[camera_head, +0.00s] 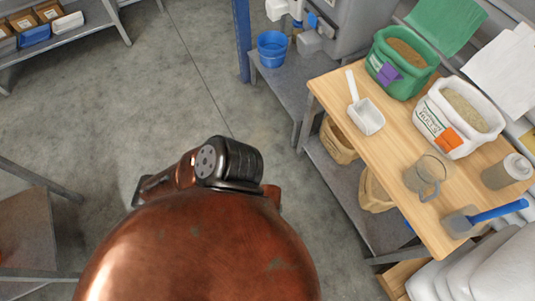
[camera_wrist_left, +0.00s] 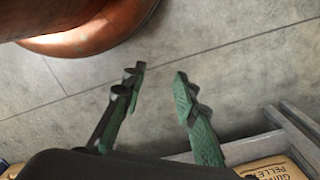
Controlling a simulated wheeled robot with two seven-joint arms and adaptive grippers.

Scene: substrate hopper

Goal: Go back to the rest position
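My left gripper (camera_wrist_left: 157,75) shows in the left wrist view. Its two green-padded fingers stand apart with nothing between them, so it is open and empty. Bare concrete floor lies behind the fingers. Neither gripper shows in the head view, and my right gripper is in no frame. My copper-coloured body fills the lower middle of the head view and hides the floor under it.
A wooden-topped bench at right (camera_head: 397,165) holds a scoop (camera_head: 365,112), a green bag (camera_head: 402,62), a white bag (camera_head: 458,117), a clear jug (camera_head: 425,176) and a blue-handled tool (camera_head: 485,216). A blue bucket (camera_head: 271,48) stands behind. Shelving (camera_head: 75,34) is upper left. Floor between is clear.

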